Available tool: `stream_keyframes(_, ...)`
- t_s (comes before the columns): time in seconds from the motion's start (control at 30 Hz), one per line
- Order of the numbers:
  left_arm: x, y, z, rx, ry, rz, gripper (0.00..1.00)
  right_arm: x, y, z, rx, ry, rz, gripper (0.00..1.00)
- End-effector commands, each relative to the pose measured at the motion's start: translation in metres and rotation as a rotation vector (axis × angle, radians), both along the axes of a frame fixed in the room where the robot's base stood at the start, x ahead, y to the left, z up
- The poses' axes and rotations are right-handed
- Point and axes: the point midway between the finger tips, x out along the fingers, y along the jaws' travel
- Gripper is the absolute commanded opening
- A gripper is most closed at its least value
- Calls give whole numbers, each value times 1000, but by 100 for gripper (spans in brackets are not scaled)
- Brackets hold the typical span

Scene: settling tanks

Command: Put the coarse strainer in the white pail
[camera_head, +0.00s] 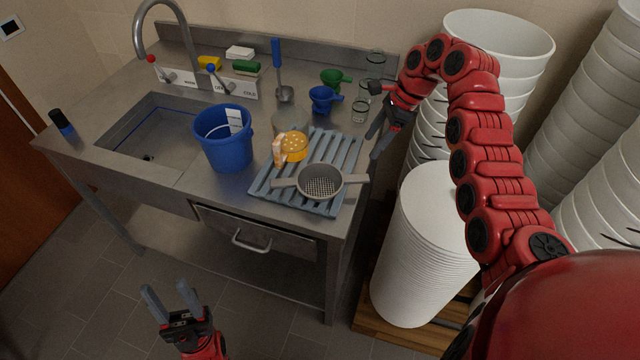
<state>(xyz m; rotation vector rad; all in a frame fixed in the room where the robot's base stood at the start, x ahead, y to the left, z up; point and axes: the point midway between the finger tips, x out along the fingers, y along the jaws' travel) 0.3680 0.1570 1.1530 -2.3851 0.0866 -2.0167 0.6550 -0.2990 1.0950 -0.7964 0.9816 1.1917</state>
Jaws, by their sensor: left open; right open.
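A grey strainer (321,184) with a mesh bowl and two side handles lies on the blue-grey drying rack (345,155). A yellow strainer (294,146) with round holes lies behind it; I cannot tell for sure which is the coarse one. White pails are nested in a tall stack (500,40) at the back right, with the top one open upward. The pail on the counter is blue (226,150). My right gripper (373,146) is open and empty, near the counter's right end beside the rack. My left gripper (166,288) is open and empty, low in front of the counter.
A sink (160,130) with a tap is at the left. A blue ladle (279,70), green scoop (335,78), blue scoop (324,98) and glasses (359,109) stand at the back. A white stack (425,235) on a wooden pallet stands right of the counter.

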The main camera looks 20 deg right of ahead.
Motion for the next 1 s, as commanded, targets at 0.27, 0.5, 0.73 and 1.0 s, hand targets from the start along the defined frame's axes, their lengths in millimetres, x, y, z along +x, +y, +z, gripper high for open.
stream_keyframes(0.27,0,0,11,0,0,0,50,4,22,-44,6,1,5,70)
stream_keyframes(0.5,0,0,14,0,0,0,50,7,36,-83,1,0,4,70)
stream_keyframes(0.73,0,0,19,0,0,0,50,7,42,-97,2,3,5,70)
stream_keyframes(1.0,0,0,43,0,0,0,50,9,57,-128,0,5,5,70)
